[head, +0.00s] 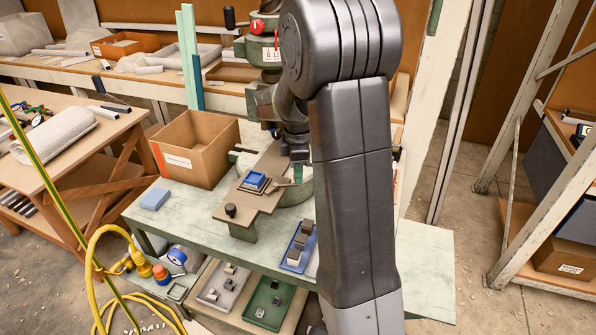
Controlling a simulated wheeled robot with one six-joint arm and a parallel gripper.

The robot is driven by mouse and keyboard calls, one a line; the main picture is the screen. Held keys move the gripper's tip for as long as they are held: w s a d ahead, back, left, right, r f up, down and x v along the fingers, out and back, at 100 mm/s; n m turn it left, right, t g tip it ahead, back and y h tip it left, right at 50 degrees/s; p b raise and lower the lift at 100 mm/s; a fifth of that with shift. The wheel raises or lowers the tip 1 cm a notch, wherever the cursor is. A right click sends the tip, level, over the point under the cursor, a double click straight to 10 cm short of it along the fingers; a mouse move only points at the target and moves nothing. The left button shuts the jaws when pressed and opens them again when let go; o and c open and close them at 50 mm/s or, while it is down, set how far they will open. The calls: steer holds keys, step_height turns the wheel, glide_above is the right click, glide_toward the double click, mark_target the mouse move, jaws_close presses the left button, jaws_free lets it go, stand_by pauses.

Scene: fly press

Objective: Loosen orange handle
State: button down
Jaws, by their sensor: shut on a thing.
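My gripper (298,158) points down beside the green press table, partly behind my own arm. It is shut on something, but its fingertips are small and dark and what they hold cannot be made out. I cannot pick out an orange handle; my arm covers much of the press. The green fly press (262,52) stands at the back of the bench, with a red knob (257,27) and a black grip (229,17) near its top. A brown plate (240,204) on the bench in front of the press carries a blue block (256,179).
The pale green bench (180,212) holds an open cardboard box (196,148), a blue sponge-like block (155,198) and a blue tray of metal blocks (288,265). Trays (272,326) lie on the shelf below. A yellow hose (91,265) loops at the left. The bench's right end is bare.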

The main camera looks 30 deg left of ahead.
stand_by(0.4)
steer(key=c, duration=1.2)
jaws_free()
step_height(320, 180, up, 14)
steer(key=shift+f, duration=0.1)
step_height(320, 180, down, 14)
steer(key=shift+r, duration=0.1)
